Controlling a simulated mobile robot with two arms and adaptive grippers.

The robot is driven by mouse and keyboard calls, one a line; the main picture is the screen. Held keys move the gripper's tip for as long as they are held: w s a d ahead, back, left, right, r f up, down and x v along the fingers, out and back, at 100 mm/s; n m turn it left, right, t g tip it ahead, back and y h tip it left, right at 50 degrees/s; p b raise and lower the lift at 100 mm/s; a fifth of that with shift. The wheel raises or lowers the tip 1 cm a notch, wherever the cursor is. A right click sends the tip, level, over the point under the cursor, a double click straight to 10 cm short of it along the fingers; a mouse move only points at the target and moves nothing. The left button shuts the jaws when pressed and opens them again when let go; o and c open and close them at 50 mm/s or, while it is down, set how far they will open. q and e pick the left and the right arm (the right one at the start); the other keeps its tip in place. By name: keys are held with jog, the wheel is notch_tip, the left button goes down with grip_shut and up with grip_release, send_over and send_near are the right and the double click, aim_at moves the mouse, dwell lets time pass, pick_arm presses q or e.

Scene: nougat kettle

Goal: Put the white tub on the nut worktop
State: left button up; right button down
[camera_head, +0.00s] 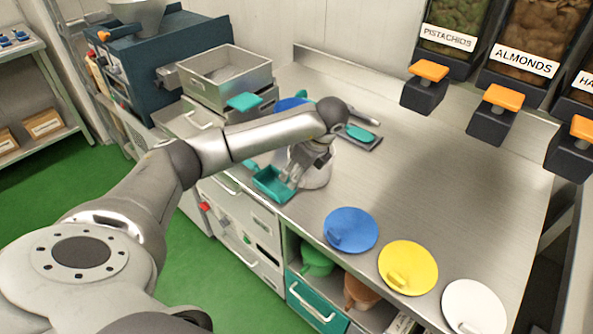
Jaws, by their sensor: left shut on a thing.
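The white tub (321,178) is in the middle of the view, over the steel nut worktop (420,190) near its front edge. My left gripper (294,176) points down at the tub's left side and is shut on it. The gripper and wrist hide much of the tub's top and left side. The tub looks upright and seems to stand on the steel, but I cannot tell if it bears its full weight there. My right gripper is not in view.
A teal scoop or tray (272,185) lies left of the tub at the front edge. Blue (350,230), yellow (408,267) and white (473,307) lids lie along the front right. Nut dispensers (494,110) hang above the back right. The worktop's middle is clear.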

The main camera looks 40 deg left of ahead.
pick_arm(q)
jog(key=o, duration=1.4)
jog(key=shift+o, duration=0.2)
jog(key=shift+r, duration=0.2)
jog(key=v, duration=0.5)
jog(key=shift+b, duration=0.4)
jog(key=p+v, duration=0.2)
jog(key=v, duration=0.4)
jog(key=shift+d+r, duration=0.25)
jog(key=shift+r, duration=0.1)
